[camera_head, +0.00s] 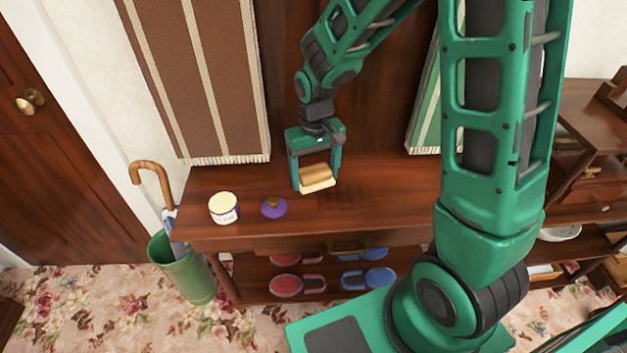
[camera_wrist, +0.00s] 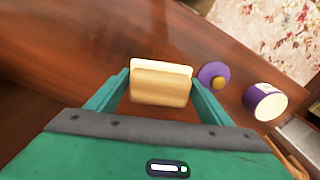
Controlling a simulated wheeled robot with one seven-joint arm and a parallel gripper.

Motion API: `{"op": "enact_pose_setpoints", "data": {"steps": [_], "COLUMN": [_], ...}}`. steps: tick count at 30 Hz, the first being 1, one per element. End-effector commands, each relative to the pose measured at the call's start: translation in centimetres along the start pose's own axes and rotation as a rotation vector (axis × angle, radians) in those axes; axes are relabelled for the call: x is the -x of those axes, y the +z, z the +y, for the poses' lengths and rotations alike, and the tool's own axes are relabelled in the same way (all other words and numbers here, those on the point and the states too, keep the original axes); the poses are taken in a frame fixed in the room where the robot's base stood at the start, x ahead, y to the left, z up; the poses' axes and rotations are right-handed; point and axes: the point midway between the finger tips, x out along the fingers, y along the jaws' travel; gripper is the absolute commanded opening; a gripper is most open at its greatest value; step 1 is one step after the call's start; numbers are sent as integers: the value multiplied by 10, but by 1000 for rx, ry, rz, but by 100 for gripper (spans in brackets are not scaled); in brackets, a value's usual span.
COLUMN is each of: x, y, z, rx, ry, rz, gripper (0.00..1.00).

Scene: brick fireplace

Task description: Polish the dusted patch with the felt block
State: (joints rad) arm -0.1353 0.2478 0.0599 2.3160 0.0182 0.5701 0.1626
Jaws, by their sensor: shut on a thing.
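The felt block (camera_head: 317,184) has a tan wooden back and a pale cream felt face. My gripper (camera_head: 316,178) is shut on it, one finger at each end, over the middle of the dark wooden table top (camera_head: 390,200). The wrist view also shows the block (camera_wrist: 160,86) between the fingers. I cannot tell whether its felt face touches the wood. A dusted patch does not stand out clearly; the wood just right of the block looks a little darker in the head view.
A white tub (camera_head: 223,208) and a purple round object with a yellowish knob (camera_head: 274,208) stand left of the block. A green umbrella stand (camera_head: 185,270) is at the left. Striped cloths hang behind.

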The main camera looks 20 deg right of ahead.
Motion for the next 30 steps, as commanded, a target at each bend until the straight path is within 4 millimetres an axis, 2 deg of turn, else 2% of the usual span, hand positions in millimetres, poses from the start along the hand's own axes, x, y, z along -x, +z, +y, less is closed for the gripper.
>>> {"op": "enact_pose_setpoints", "data": {"steps": [9,30], "x": [25,24], "y": [0,-2], "z": [0,1], "rx": [0,0], "ry": [0,0], "rz": [2,0], "gripper": [45,45]}}
